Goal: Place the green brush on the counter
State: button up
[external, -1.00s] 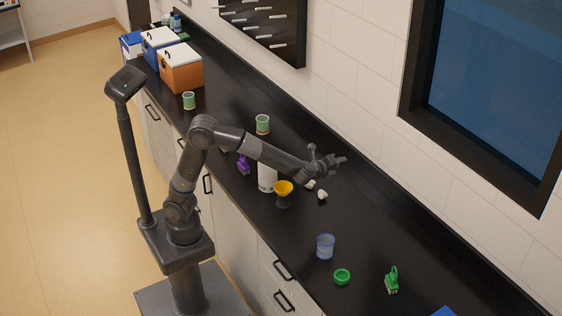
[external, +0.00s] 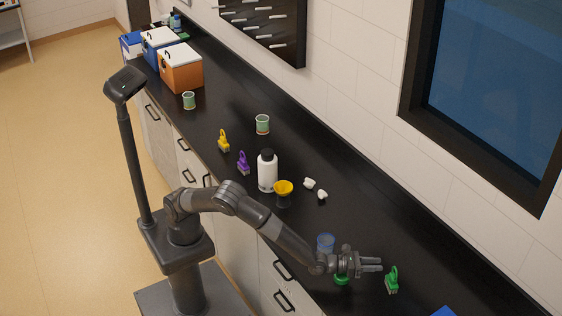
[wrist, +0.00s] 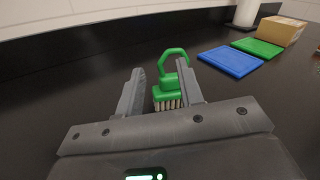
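The green brush (external: 392,281) stands bristles down on the black counter (external: 300,215) at the lower right of the external view, its loop handle up. In the wrist view the green brush (wrist: 168,92) shows ahead, framed between my two fingers. My gripper (external: 380,264) is open and points toward the brush. In the external view its fingertips end just left of the brush and above the counter. I see no contact with the brush.
A blue-rimmed cup (external: 326,241) and a green ring-like item (external: 341,281) are close to my wrist, partly hidden. A white bottle (external: 267,172), yellow funnel (external: 283,188), purple brush (external: 243,164) and yellow brush (external: 224,141) stand farther back. Blue (wrist: 231,62) and green (wrist: 257,47) mats lie beyond.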

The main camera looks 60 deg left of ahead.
aim_at(393, 278)
jog(key=f, duration=0.3)
jog(key=shift+w+d+f, duration=0.25)
jog(key=shift+w+f, duration=0.1)
jog(key=shift+w, duration=0.05)
jog(key=shift+x, duration=3.3)
grip_shut()
